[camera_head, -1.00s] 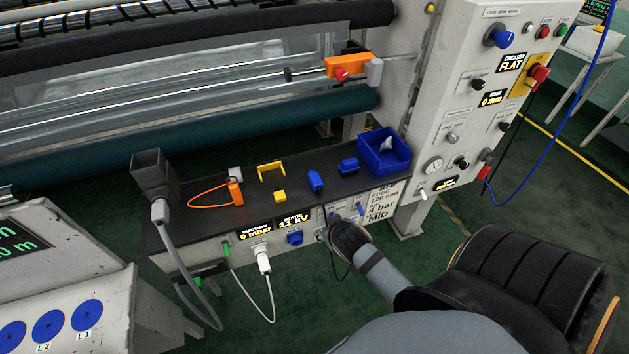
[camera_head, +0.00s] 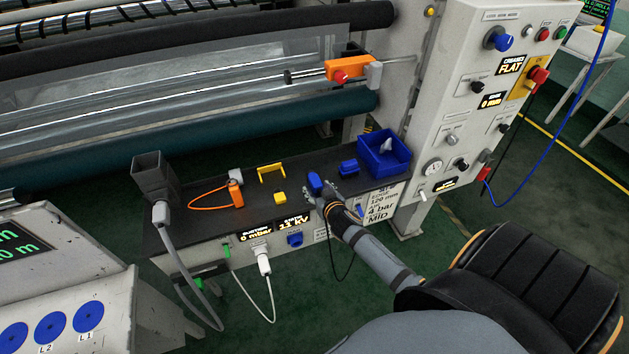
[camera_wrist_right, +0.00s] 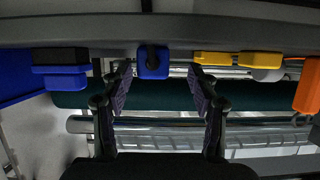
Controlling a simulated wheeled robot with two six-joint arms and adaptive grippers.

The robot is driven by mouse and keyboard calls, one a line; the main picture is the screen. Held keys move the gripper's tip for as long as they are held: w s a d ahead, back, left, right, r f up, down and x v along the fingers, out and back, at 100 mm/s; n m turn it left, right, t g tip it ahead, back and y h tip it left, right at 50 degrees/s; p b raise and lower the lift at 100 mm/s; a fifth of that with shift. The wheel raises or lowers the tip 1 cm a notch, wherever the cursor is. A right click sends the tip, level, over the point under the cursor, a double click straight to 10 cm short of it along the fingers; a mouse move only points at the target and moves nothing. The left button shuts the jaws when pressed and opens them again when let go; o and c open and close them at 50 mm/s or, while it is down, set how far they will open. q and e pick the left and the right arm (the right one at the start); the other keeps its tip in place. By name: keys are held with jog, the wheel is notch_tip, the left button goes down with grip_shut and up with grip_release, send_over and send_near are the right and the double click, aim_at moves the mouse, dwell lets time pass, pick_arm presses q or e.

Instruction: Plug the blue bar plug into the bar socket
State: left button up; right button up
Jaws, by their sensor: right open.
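A small upright blue plug (camera_head: 315,182) stands on the dark bench top; I take it for the bar plug. It also shows in the right wrist view (camera_wrist_right: 153,62), between and beyond the finger ends. My right gripper (camera_head: 324,197) is open at the bench's front edge, close to the plug, with its fingers either side. Whether a finger touches it I cannot tell. A blue socket-like fitting (camera_head: 294,239) sits on the bench's front panel; I cannot read its label, so whether it is the bar socket is unclear. My left gripper is out of view.
A blue block (camera_head: 348,167) and a blue bin (camera_head: 376,155) stand to the right. Yellow pieces (camera_head: 279,198) and an orange clip with a cord (camera_head: 235,194) lie to the left. A white cable plug (camera_head: 263,264) hangs on the front panel.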

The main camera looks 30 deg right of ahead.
aim_at(317, 183)
jog(key=shift+w+f, duration=0.1)
jog(key=shift+w+d+r+p, duration=0.15)
jog(key=shift+w+d+p, duration=0.2)
jog(key=shift+w, duration=0.2)
jog(key=shift+w+d+r+p, duration=0.1)
jog(key=shift+w+d+p, duration=0.15)
jog(key=shift+w+p, duration=0.25)
jog(key=x, duration=0.2)
jog(key=shift+w+d+f, duration=0.15)
jog(key=shift+w+f, duration=0.05)
jog(key=shift+f, duration=0.05)
jog(key=shift+w+f, duration=0.2)
jog(key=shift+w, duration=0.1)
jog(key=shift+s+r, duration=0.1)
jog(key=shift+s, duration=0.05)
jog(key=shift+c, duration=1.6)
grip_shut()
